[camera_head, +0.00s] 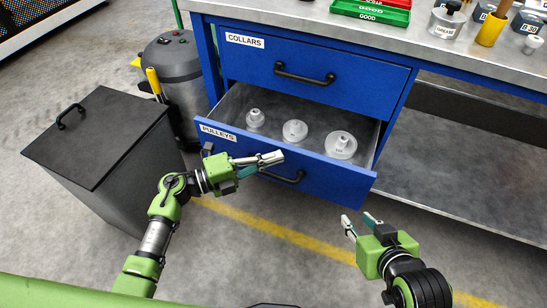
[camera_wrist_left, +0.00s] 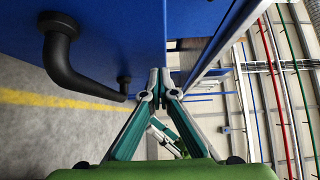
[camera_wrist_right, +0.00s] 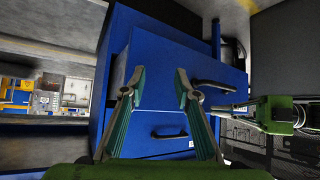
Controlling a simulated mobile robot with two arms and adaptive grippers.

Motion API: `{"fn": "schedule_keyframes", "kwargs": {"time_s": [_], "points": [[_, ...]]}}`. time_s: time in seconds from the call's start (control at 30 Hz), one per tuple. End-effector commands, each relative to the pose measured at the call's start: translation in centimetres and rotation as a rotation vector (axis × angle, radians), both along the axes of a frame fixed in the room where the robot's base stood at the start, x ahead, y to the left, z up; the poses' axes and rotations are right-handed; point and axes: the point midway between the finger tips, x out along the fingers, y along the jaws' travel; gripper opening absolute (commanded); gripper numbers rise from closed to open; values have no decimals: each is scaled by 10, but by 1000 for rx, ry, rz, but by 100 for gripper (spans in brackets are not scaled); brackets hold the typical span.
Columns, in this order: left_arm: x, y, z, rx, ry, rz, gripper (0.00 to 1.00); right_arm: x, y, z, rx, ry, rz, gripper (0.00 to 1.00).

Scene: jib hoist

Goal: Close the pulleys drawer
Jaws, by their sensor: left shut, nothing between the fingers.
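The blue pulleys drawer (camera_head: 330,175), with a PULLEYS label, stands pulled out below the closed collars drawer (camera_head: 345,83). Three pale pulleys (camera_head: 295,131) sit inside it. Its black handle (camera_head: 283,177) is on the front face and also shows large in the left wrist view (camera_wrist_left: 62,58). My left gripper (camera_head: 278,158) is shut and empty, at the drawer's front near the handle; I cannot tell whether it touches. My right gripper (camera_head: 358,222) is open and empty, in front of and below the drawer's right corner. The drawer front also shows beyond its fingers (camera_wrist_right: 160,98).
A black lidded bin (camera_head: 95,150) and a grey cylinder (camera_head: 172,70) stand left of the drawers. The bench top (camera_head: 400,35) carries green trays and small parts. A lower shelf (camera_head: 450,175) lies to the right. The floor in front is clear, with a yellow line.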

Motion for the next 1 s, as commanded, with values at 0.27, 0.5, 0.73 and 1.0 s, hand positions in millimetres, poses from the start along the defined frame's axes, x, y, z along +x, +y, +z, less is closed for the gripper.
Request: {"fn": "schedule_keyframes", "kwargs": {"time_s": [0.27, 0.5, 0.73, 1.0], "points": [[5, -2, 0, -2, 1, 0, 0, 7, 3, 6, 9, -39, 2, 29], [5, -2, 0, -1, 0, 0, 0, 7, 2, 6, 9, -38, 2, 29], [15, -4, -1, -1, 0, 1, 0, 19, 8, 18, 27, -115, 9, 29], [51, -15, -2, 1, -2, 1, 0, 57, 26, 75, 100, -423, 30, 29]]}}
